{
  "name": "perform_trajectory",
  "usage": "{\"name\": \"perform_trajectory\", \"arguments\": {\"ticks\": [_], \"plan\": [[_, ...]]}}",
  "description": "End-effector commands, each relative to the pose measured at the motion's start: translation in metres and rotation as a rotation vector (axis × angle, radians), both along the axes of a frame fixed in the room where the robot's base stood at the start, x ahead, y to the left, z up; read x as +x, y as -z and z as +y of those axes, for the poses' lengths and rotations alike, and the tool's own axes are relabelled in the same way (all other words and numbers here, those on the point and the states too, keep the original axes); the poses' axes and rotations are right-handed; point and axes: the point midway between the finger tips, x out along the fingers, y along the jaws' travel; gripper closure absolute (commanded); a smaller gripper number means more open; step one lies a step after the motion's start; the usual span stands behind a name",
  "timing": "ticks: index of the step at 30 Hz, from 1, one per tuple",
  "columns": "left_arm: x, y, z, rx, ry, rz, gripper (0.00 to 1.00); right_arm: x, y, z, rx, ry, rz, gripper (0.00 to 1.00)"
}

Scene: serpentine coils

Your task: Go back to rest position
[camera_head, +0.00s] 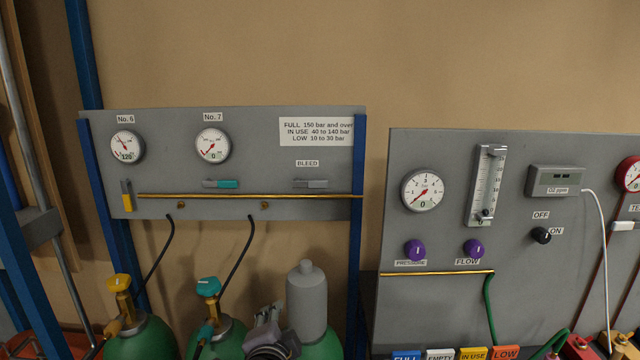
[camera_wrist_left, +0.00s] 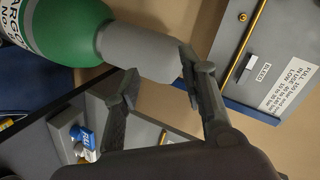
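My left gripper (camera_head: 268,320) is low in the middle of the head view, in front of a green cylinder with a grey cap (camera_head: 307,300). In the left wrist view the two fingers of my left gripper (camera_wrist_left: 158,62) are spread apart. The grey cap (camera_wrist_left: 140,50) of the green cylinder (camera_wrist_left: 65,28) shows between and beyond the fingertips. I cannot tell whether a finger touches it. Nothing is seen held. My right gripper is in neither view.
A grey panel (camera_head: 260,130) with gauges No. 6 and No. 7 stands behind the cylinders. Green cylinders with a yellow valve (camera_head: 118,284) and a teal valve (camera_head: 208,288) stand to the left. A second instrument panel (camera_head: 450,240) is at right, with coloured tags below.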

Motion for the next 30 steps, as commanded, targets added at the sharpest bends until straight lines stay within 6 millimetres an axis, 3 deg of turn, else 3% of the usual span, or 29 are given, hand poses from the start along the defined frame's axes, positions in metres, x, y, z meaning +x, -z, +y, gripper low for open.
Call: {"name": "perform_trajectory", "arguments": {"ticks": [4, 6, 10, 16, 26, 30], "plan": [[-0.051, 0.077, 0.034, -0.187, -0.103, 0.195, 0.62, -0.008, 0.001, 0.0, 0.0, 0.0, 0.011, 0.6], [-0.086, 0.114, 0.053, -0.292, -0.178, 0.303, 0.62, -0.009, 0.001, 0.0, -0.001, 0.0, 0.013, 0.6], [-0.151, 0.163, 0.079, -0.448, -0.315, 0.469, 0.62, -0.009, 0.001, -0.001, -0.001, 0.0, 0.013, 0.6], [-0.228, 0.2, 0.104, -0.586, -0.484, 0.634, 0.62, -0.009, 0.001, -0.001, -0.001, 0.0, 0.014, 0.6], [-0.323, 0.22, 0.128, -0.705, -0.703, 0.812, 0.62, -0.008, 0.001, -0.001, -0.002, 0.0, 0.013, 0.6], [-0.31, 0.255, 0.126, -0.698, -0.7, 0.819, 0.62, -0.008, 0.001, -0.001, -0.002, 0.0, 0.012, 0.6]]}}
